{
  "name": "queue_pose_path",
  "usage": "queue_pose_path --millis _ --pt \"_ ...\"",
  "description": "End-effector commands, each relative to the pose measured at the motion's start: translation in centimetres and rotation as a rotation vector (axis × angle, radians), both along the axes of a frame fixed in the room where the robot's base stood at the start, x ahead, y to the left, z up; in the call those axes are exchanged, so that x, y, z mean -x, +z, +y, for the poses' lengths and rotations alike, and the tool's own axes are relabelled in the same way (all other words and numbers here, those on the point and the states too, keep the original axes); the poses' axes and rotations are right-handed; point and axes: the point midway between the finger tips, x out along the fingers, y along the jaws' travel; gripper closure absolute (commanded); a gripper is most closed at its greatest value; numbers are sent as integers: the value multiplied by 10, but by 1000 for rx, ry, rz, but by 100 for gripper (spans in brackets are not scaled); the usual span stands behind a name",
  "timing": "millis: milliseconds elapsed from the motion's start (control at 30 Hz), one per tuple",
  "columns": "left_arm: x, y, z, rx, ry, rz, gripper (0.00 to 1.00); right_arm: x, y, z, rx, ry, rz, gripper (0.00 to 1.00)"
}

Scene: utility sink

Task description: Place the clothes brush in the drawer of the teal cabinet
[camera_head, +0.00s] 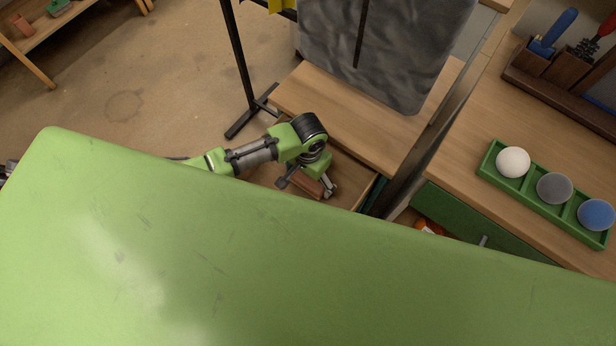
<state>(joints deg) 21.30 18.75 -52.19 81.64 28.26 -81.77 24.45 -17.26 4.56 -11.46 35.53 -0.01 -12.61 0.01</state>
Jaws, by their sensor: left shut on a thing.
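My left gripper (308,187) points down into an open wooden drawer (348,190) below a wooden top. It is shut on a reddish-brown thing, which looks like the clothes brush (305,183); only a small part shows between the fingers. I cannot tell whether the brush touches the drawer floor. A dark teal edge (374,194) beside the drawer looks like part of the teal cabinet. The lower part of the drawer and cabinet is hidden behind my large green body part in the foreground. My right gripper is not in view.
A grey cloth (385,50) hangs over the wooden top (340,115). A black stand (237,60) is behind the arm. On the right, a counter holds a green tray (535,200) with three balls, above a green drawer (470,222). Open floor lies at left.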

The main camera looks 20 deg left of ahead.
Motion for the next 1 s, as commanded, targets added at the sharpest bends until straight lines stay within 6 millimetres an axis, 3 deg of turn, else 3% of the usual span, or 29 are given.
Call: queue_pose_path --millis 267,300,333,733,1000 --pt "0 -3 0 0 0 0 37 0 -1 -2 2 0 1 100" --pt "0 -3 0 0 0 0 9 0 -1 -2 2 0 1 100" --pt "0 -3 0 0 0 0 1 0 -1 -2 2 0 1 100" --pt "-1 4 0 1 -1 -2 0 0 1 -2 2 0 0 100" --pt "-2 55 -1 2 0 -6 0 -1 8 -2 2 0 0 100"
